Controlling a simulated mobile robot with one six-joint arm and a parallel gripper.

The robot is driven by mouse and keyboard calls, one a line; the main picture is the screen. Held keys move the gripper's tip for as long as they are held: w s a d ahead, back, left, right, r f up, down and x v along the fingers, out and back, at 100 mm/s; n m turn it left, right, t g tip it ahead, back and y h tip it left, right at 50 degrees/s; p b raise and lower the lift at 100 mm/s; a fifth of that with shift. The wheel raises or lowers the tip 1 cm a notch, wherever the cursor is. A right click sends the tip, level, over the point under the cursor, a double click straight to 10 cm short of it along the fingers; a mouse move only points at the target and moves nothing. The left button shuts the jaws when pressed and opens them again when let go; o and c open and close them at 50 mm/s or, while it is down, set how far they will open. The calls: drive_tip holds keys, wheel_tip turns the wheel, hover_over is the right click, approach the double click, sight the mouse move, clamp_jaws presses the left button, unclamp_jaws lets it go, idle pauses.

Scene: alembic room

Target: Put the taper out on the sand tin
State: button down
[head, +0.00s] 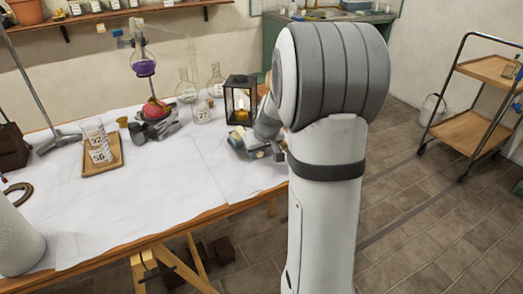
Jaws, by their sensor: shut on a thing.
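My gripper (263,152) is low over the right end of the white-covered table, just in front of a dark lantern (240,101) with a lit flame inside. It is partly hidden by my own arm. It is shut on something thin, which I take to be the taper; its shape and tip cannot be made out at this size. A small pale and yellowish cluster (237,140) lies just left of the gripper, below the lantern. I cannot tell whether the sand tin is part of it.
A glass still with purple liquid (143,62) stands over a red round thing (155,110). Flasks (187,86) stand left of the lantern. A wooden tray (101,164) bears numbered beakers (98,146). The table's front middle (150,205) is clear. A trolley (475,115) stands right.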

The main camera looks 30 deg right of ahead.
drive_tip(key=c, duration=1.2)
unclamp_jaws()
drive_tip(key=p+v, duration=0.1)
drive_tip(key=v, duration=0.7)
drive_tip(key=shift+f, duration=0.1)
drive_tip(key=s+a+r+g+p, duration=0.1)
drive_tip(key=s+a+r+p, duration=0.6)
drive_tip(key=s, duration=0.4)
drive_tip(key=s+a+r+g+p, duration=0.1)
drive_tip(key=s+a+r+p, duration=0.5)
drive_tip(key=s, duration=0.5)
drive_tip(key=shift+s+a+r+g+p, duration=0.3)
drive_tip(key=shift+a+r+p, duration=0.15)
drive_tip(key=shift+a, duration=0.5)
